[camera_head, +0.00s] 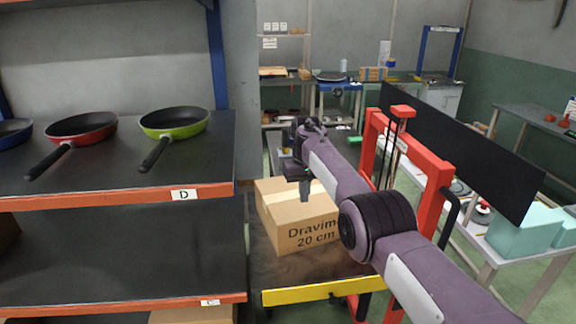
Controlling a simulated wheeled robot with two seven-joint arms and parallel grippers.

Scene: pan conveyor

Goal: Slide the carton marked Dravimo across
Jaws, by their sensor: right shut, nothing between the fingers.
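The brown carton (277,218) marked "Dravimo 20 cm" sits on a dark platform with a yellow front edge (322,290). A strip of pale tape runs over its top. My right arm crosses in front of the carton and hides its right part. My right gripper (304,197) points down over the carton's top and is shut with nothing in it. I cannot tell whether its tips touch the carton. My left gripper is not in view.
A shelf rack at the left has an upper board (110,192) marked D with a red pan (82,127), a green pan (174,122) and a blue pan (14,131). A red frame (437,200) stands right of the carton.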

